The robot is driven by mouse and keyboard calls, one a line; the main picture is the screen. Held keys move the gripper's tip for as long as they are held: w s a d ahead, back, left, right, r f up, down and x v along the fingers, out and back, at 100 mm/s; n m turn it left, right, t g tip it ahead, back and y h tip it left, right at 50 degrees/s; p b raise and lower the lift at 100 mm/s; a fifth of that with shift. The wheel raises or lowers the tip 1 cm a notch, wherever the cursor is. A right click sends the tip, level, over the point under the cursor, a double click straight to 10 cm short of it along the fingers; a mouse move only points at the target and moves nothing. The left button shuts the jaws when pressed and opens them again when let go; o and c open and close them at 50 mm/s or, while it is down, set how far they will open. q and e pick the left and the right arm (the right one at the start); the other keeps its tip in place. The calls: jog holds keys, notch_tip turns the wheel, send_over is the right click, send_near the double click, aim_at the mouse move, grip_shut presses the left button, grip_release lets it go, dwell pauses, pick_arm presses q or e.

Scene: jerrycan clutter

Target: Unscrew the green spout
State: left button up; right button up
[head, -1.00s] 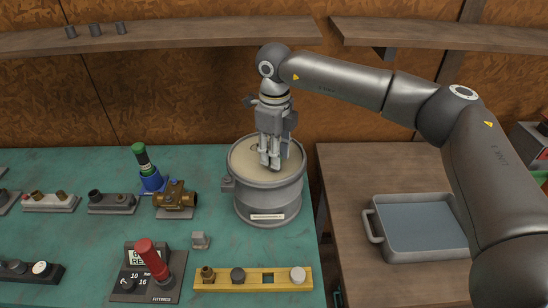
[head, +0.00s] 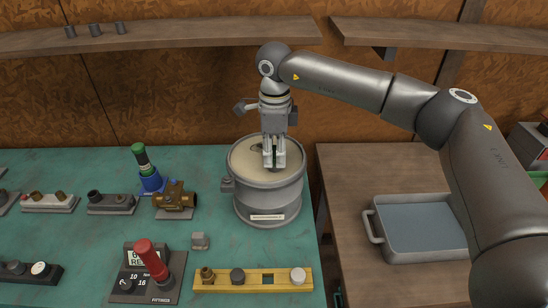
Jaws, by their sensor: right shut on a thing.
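A round grey drum-like can (head: 268,200) with a pale beige top stands at the right end of the green bench. My right gripper (head: 274,163) points straight down over its top. Its fingers are shut on a small part at the top of the can. My left gripper is not in view.
A blue item with a green and black top (head: 147,168) and a brass valve (head: 175,196) stand left of the can. A yellow rack (head: 218,284) and red-handled stand (head: 150,262) are in front. A grey tray (head: 374,228) lies on the wooden table at right.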

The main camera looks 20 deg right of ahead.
jog(key=n, duration=0.4)
jog(key=shift+n, duration=0.4)
jog(key=shift+n, duration=0.3)
jog(key=n, duration=0.4)
jog(key=shift+n, duration=0.3)
jog(key=n, duration=0.4)
jog(key=shift+n+b, duration=0.3)
jog(key=shift+n, duration=0.1)
jog(key=n, duration=0.5)
